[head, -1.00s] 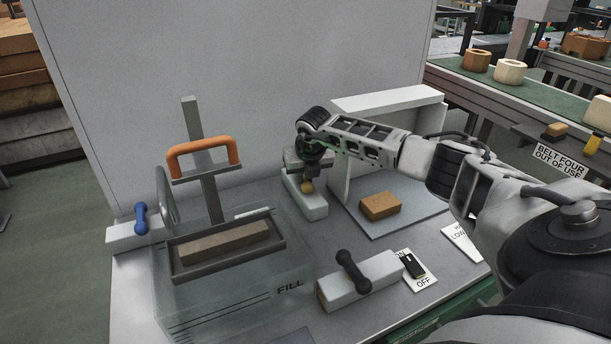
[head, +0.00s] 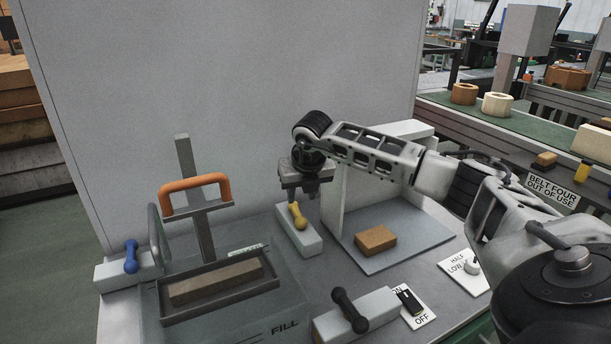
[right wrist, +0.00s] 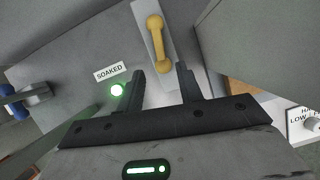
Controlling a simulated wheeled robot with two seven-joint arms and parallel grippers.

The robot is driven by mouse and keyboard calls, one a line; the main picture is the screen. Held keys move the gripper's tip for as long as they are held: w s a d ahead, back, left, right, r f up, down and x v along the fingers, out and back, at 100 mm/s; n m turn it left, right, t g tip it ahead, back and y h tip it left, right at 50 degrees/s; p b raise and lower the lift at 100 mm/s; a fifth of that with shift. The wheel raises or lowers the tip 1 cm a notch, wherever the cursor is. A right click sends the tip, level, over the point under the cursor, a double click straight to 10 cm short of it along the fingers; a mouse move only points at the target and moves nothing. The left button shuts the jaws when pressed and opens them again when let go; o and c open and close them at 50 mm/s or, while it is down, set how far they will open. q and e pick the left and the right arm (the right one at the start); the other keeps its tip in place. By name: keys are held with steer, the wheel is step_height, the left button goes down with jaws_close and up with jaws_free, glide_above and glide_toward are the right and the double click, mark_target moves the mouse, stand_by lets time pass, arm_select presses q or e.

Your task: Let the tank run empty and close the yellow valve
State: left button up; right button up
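The yellow valve (head: 298,217) is a yellow handle on a white block, lying roughly along the block's length. It also shows in the right wrist view (right wrist: 157,43). My right gripper (head: 302,196) is just above and behind it; its fingers (right wrist: 161,78) are apart with nothing between them, and the handle lies beyond the tips, apparently untouched. The clear tank (head: 232,325), marked FILL, stands at the front left. A brown brick lies in a dark tray (head: 205,312) with an orange handle (head: 195,182) at the tank's top. I cannot tell the water level.
A green lamp (right wrist: 117,89) glows beside the SOAKED label (right wrist: 109,71). A blue-handled valve (head: 131,257) is at left, a black-handled one (head: 349,311) in front. A brick (head: 375,240) sits right of the yellow valve, beside a white upright panel. An ON/OFF switch (head: 409,302) is at front right.

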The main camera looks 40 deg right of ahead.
steer(key=v, duration=0.8)
steer(key=shift+b, duration=0.3)
steer(key=shift+f, duration=0.15)
